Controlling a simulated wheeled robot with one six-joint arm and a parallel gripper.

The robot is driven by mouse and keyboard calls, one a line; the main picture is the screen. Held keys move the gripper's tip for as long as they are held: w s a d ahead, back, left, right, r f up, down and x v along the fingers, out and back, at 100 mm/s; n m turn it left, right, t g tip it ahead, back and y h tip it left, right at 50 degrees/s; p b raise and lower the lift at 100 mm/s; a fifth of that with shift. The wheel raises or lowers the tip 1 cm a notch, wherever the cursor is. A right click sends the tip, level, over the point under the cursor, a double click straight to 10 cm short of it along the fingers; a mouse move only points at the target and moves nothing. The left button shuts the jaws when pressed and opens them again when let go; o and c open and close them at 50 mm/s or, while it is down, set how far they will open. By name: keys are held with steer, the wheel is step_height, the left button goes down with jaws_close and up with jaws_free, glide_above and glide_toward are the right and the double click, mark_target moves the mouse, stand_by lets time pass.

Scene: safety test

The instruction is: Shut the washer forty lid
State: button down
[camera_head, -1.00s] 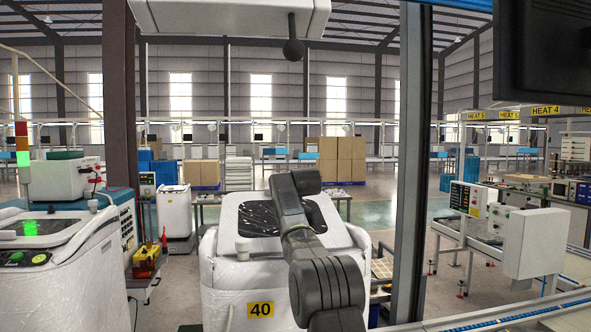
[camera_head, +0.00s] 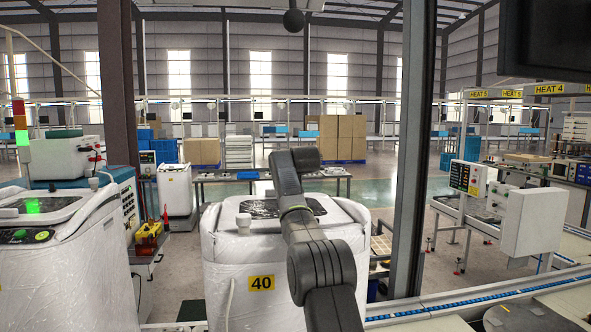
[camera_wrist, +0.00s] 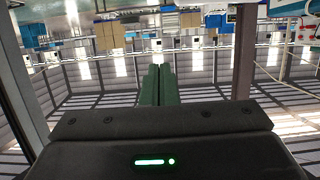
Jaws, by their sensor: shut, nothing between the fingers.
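Washer forty (camera_head: 230,290) is a white, film-wrapped machine with a yellow 40 label, at the lower middle of the head view. A dark glossy panel (camera_head: 262,207) shows on its top, partly hidden by my arm. A white slab with a dark ball (camera_head: 293,20) below it hangs at the top edge. I cannot tell if that slab is the washer's lid. My gripper's fingers (camera_wrist: 157,72) are shut and empty in the wrist view, pointing into the hall, with no washer in sight there. The gripper is not discernible in the head view.
Another white washer (camera_head: 70,275) with a green-lit panel stands at left. A dark post (camera_head: 410,170) rises right of washer forty. Conveyor equipment and a white box (camera_head: 530,232) fill the right. A bench (camera_head: 245,178) and cardboard boxes stand behind.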

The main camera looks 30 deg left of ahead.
steer(key=shift+s+d+b, duration=0.4)
steer(key=shift+s+b, duration=0.05)
steer(key=shift+b, duration=0.15)
steer(key=b+v, duration=0.6)
steer(key=v, duration=0.6)
steer(key=shift+s+d+r, duration=0.15)
steer(key=shift+r, duration=0.05)
steer(key=shift+p+x, duration=3.75)
steer(key=shift+x, duration=3.1)
